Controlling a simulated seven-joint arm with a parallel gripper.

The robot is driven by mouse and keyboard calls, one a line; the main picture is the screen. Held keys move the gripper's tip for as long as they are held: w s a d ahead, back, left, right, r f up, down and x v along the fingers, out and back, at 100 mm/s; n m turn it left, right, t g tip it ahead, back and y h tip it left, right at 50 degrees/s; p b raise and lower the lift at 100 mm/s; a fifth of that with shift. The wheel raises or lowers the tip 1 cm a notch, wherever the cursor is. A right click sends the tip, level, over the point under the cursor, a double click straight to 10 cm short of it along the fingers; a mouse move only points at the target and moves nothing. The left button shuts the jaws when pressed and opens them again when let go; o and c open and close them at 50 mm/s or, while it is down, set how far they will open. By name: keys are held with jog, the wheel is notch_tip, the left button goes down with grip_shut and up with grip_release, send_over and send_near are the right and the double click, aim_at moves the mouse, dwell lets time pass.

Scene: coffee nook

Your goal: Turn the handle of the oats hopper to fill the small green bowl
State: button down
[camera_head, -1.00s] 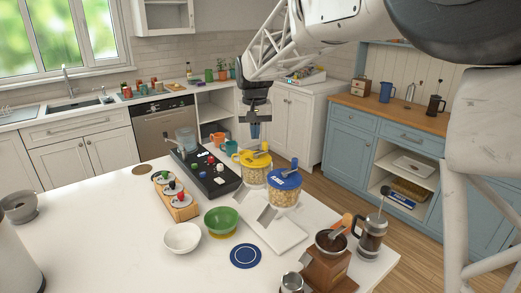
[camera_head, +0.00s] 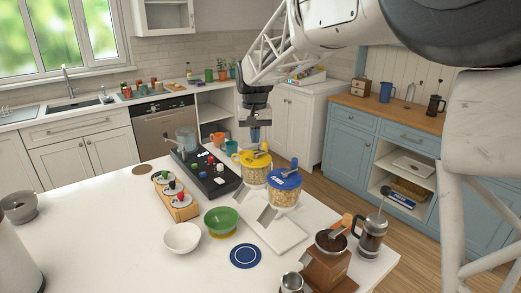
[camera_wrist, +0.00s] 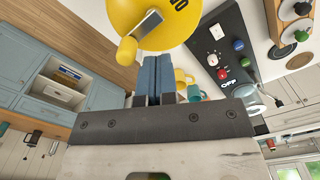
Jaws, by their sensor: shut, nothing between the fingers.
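Two hoppers with pale contents stand side by side. One has a yellow lid (camera_head: 249,160) and the other a blue lid (camera_head: 286,180) with unreadable white lettering. Each lid carries a turning handle; the yellow hopper's handle has a yellow knob (camera_wrist: 126,51). I cannot read which hopper holds oats. My gripper (camera_head: 254,139) is shut and empty, pointing down just above the yellow lid. In the wrist view its blue fingers (camera_wrist: 155,60) lie close beside the knob; contact is unclear.
A white bowl (camera_head: 182,239) and a blue round mat (camera_head: 245,256) lie near the green bowl. A black control panel (camera_head: 205,172) and a wooden rack (camera_head: 176,204) stand left. A grinder (camera_head: 327,266) and French press (camera_head: 371,238) stand right.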

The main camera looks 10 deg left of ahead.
jog(key=shift+f, duration=1.1)
